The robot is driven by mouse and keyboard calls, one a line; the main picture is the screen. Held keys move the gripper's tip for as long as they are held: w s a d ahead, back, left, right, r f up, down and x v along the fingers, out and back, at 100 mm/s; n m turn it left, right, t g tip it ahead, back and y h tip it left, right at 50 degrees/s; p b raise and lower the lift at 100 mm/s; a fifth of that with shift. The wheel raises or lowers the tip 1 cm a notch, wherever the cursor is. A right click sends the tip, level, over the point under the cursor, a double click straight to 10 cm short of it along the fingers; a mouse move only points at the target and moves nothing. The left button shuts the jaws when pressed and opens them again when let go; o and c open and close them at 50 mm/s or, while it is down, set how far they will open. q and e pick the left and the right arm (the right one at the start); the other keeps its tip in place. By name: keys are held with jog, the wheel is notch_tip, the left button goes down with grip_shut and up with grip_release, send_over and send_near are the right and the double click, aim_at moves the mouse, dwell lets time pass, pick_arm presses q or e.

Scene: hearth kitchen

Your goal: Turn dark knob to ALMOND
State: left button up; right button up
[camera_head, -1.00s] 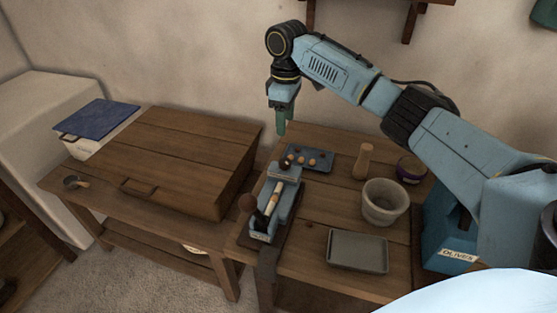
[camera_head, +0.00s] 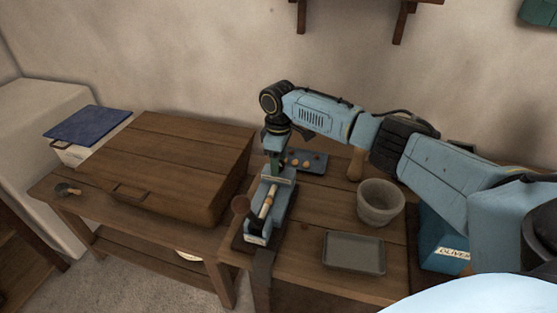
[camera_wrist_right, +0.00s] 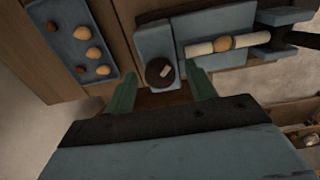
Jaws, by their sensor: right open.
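The dark round knob (camera_wrist_right: 160,72) with a pale mark on its top sits at one end of the blue nut-cracking device (camera_wrist_right: 155,42). In the head view the device (camera_head: 266,208) stands on the wooden table, and the gripper covers the knob there. My right gripper (camera_head: 275,158) points down over the device's far end. In the right wrist view my right gripper (camera_wrist_right: 162,88) is open, its green fingers apart on either side of the knob, with nothing gripped. No ALMOND label can be read. My left gripper is not in view.
A blue tray of nuts (camera_head: 308,168) lies behind the device. A pale pot (camera_head: 380,203), a grey tray (camera_head: 354,252) and a wooden shaker (camera_head: 356,164) stand to its right. A large wooden box (camera_head: 175,165) is to the left.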

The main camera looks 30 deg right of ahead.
jog(key=c, duration=1)
jog(key=shift+r+m+p, duration=0.15)
jog(key=shift+m+p, duration=0.35)
jog(key=shift+p, duration=0.3)
jog(key=m+p, duration=0.5)
jog(key=p, duration=0.2)
jog(key=shift+a+m, duration=0.1)
jog(key=shift+m, duration=0.2)
jog(key=m+p, duration=0.2)
jog(key=shift+m, duration=0.4)
jog(key=m+p, duration=0.1)
jog(key=m, duration=0.1)
jog(key=shift+m, duration=0.4)
jog(key=m+p, duration=0.1)
jog(key=m, duration=0.1)
jog(key=shift+m, duration=0.3)
jog(key=shift+w+m+p, duration=0.1)
jog(key=shift+m+p, duration=0.35)
jog(key=shift+m, duration=1.05)
